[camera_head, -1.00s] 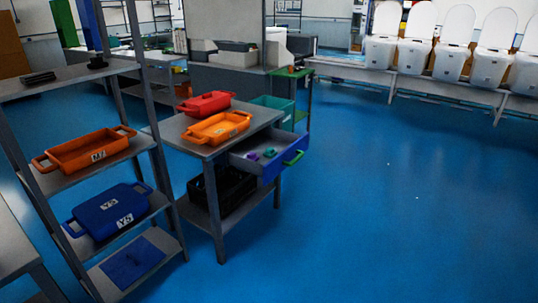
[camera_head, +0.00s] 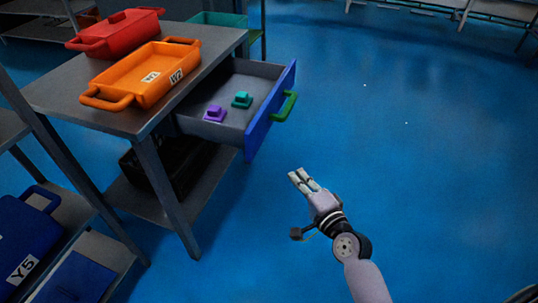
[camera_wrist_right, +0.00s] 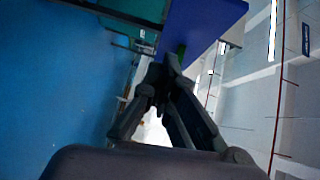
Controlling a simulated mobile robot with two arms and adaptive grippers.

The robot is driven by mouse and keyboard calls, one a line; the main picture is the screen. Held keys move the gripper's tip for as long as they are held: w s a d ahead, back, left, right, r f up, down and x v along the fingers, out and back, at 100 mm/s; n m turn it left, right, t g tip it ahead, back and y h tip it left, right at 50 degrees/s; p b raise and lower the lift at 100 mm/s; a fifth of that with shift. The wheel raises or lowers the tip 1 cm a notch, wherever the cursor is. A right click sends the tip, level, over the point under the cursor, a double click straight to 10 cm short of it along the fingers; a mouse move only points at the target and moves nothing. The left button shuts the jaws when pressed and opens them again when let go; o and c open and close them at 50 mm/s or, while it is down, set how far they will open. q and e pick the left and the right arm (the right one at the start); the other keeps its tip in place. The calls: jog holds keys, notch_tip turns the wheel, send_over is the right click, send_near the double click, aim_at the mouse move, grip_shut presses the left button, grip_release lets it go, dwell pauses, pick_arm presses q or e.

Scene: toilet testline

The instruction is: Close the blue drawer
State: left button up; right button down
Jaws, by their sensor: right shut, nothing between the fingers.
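The blue drawer (camera_head: 268,112) is pulled out of the grey table, with its blue front facing right and a green handle (camera_head: 285,106) on it. Inside lie a purple piece (camera_head: 215,113) and a teal piece (camera_head: 242,99). My right gripper (camera_head: 303,179) is shut and empty, in front of the drawer and below the handle in the picture, apart from it. In the right wrist view the blue drawer front (camera_wrist_right: 205,22) shows beyond the dark fingers (camera_wrist_right: 165,75), with a bit of green near the fingertips. My left gripper is not in view.
The grey table (camera_head: 135,115) carries an orange tray (camera_head: 135,75) and a red tray (camera_head: 110,40). A black crate sits on its lower shelf. A shelf rack with a blue tray (camera_head: 25,235) stands at the left. The blue floor to the right is clear.

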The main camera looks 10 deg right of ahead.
notch_tip(320, 180, up, 4)
jog(key=t, duration=0.1)
jog(key=b, duration=0.1)
send_near(262, 131)
jog(key=w+d, duration=0.2)
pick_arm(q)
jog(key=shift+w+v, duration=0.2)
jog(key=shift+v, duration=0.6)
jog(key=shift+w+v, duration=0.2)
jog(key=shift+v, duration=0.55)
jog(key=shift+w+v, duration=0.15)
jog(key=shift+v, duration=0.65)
pick_arm(e)
jog(key=shift+w+a+r+m, duration=0.1)
jog(key=shift+w+a+m, duration=0.3)
jog(key=shift+w+a, duration=0.95)
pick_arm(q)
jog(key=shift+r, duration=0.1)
pick_arm(e)
jog(key=shift+s+a, duration=0.1)
